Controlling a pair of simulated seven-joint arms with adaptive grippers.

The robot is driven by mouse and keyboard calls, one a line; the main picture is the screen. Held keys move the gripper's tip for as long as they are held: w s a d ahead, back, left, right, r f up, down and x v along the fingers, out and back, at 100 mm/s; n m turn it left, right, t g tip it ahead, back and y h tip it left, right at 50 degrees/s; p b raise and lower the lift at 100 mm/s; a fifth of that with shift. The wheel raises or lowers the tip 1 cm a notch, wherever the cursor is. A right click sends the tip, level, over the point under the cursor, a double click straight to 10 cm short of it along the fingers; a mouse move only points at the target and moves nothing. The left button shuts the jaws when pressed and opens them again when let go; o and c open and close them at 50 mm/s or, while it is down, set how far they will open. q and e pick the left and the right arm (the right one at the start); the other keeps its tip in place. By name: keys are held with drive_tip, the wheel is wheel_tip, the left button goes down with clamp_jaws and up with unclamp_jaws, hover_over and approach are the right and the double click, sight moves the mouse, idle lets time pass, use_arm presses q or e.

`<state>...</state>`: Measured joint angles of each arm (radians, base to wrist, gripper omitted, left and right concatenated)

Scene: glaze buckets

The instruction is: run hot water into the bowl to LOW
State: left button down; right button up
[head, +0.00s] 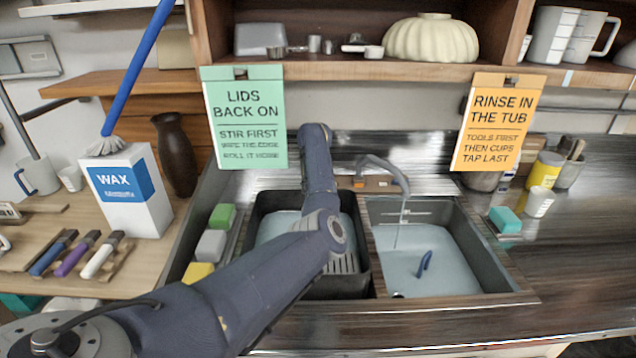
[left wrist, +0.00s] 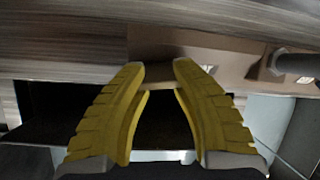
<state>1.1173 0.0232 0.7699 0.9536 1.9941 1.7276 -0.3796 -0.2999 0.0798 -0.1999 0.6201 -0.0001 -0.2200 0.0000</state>
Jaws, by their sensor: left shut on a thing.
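The grey tap (head: 388,168) stands behind the sink, and a thin stream of water falls from its spout into the right basin (head: 478,245). That basin holds pale blue water and a blue curved tool (head: 424,263). No separate bowl can be made out, and I cannot read a LOW mark. A brown tap base (head: 378,184) has an orange part at its left. My left gripper (left wrist: 159,75) has its yellow fingertips shut on a small tan piece (left wrist: 160,84), seemingly a handle at the tap base. In the head view my arm hides these fingertips. My right gripper is not in view.
A dark tub (head: 262,208) fills the left basin, under my left arm. Colored sponges (head: 210,245) lie left of it. A wax box (head: 127,190) and dark vase (head: 175,155) stand further left. Two signs (head: 245,115) hang from the shelf. The right counter is partly clear.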

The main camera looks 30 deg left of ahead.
use_arm(q)
drive_tip(key=shift+d+f+m+g, duration=0.1)
drive_tip(key=shift+m+g, duration=0.05)
drive_tip(key=shift+m, duration=0.5)
drive_tip(key=shift+f+m+g, duration=0.1)
drive_tip(key=shift+m+g, duration=0.05)
drive_tip(key=shift+m, duration=0.5)
drive_tip(key=c, duration=0.6)
unclamp_jaws()
drive_tip(key=shift+r, duration=0.1)
drive_tip(key=shift+s+r, duration=0.15)
drive_tip(key=shift+r, duration=0.35)
drive_tip(key=v, duration=1.1)
drive_tip(key=shift+s+d+f, duration=0.1)
drive_tip(key=shift+d+f, duration=0.05)
